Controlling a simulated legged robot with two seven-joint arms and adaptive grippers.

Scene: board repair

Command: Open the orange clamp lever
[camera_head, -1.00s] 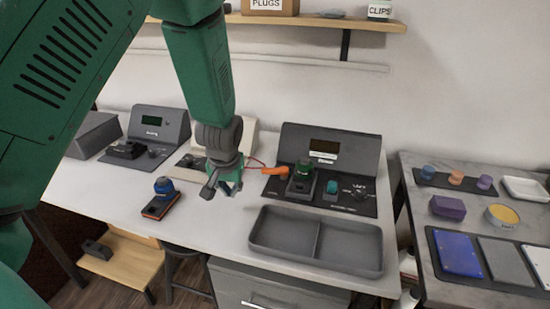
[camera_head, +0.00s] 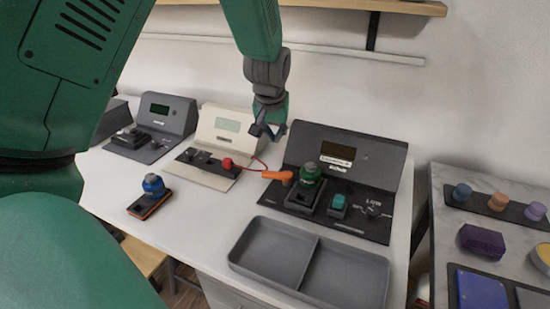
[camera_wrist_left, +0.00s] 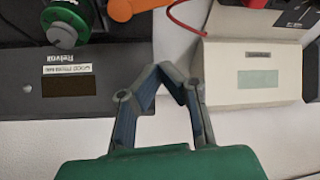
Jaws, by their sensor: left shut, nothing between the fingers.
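The orange clamp lever (camera_head: 277,176) lies at the left side of the dark grey device (camera_head: 352,160), beside a green round knob (camera_head: 310,172). My left gripper (camera_head: 268,131) is shut and empty, hanging above and behind the lever, near the gap between the dark device and the cream device. In the left wrist view the lever (camera_wrist_left: 130,8) shows at the top edge, partly cut off, with the closed fingertips (camera_wrist_left: 162,70) below it and apart from it. My right gripper is not in view.
The cream device (camera_head: 222,135), with a red knob (camera_head: 227,163) and red cable, stands left of the lever. A grey two-part tray (camera_head: 308,238) lies in front. A blue-knobbed tool (camera_head: 150,196) sits at left. The white tabletop between is clear.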

